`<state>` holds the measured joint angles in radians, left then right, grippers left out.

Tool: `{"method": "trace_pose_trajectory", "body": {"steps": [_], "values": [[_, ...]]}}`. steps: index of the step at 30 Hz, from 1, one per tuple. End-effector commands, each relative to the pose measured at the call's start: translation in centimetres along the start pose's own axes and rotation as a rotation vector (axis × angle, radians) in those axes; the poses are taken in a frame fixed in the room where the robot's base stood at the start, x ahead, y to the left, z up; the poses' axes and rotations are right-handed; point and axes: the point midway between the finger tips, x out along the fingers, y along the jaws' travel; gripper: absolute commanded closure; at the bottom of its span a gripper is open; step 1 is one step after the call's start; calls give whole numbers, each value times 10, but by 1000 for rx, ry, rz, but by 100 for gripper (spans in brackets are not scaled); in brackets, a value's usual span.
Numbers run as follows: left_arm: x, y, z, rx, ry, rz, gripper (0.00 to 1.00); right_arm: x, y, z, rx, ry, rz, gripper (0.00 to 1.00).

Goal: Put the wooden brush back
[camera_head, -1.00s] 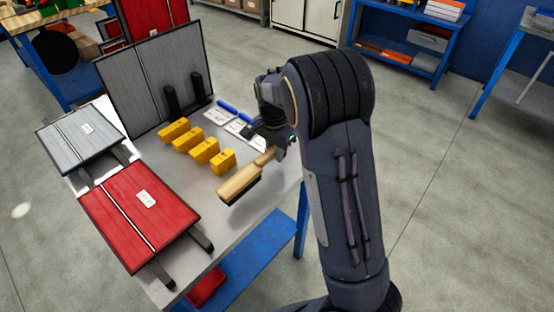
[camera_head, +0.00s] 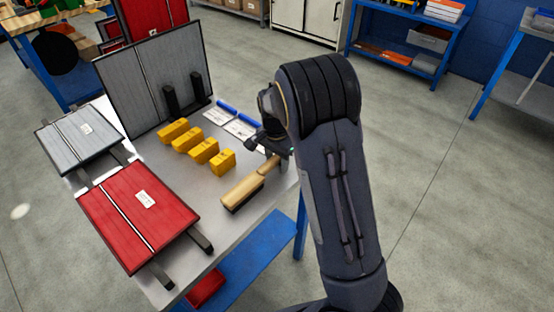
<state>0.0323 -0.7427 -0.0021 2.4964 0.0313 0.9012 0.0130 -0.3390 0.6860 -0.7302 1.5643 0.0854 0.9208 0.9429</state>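The wooden brush (camera_head: 243,193), with a pale wooden body and dark bristles underneath, is at the front right of the grey table (camera_head: 195,190). Its handle points to the upper right, toward my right gripper (camera_head: 272,152). The gripper is at the handle's end, its fingers small, dark and partly hidden by my arm. I cannot tell whether they grip the handle. The brush looks at or very near the tabletop. My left gripper is out of view.
Several yellow blocks (camera_head: 204,151) stand in a row behind the brush. Blue-handled items on white cards (camera_head: 240,128) lie beyond. Red (camera_head: 135,212) and grey (camera_head: 78,141) panels lie at left, and a grey panel (camera_head: 150,80) stands upright at the back.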

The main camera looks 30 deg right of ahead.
Motion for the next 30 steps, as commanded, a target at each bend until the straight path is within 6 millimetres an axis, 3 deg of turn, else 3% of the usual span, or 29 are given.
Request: {"method": "trace_pose_trajectory", "body": {"steps": [8, 21, 27, 30], "values": [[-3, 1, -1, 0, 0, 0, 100, -13, -1, 0, 0, 1, -5, 57], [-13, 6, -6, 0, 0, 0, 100, -101, -1, 0, -1, 2, -3, 57], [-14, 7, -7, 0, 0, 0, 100, -121, 0, 0, -1, -1, -3, 57], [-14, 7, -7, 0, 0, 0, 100, -125, 10, 2, -22, -33, -23, 57]]}}
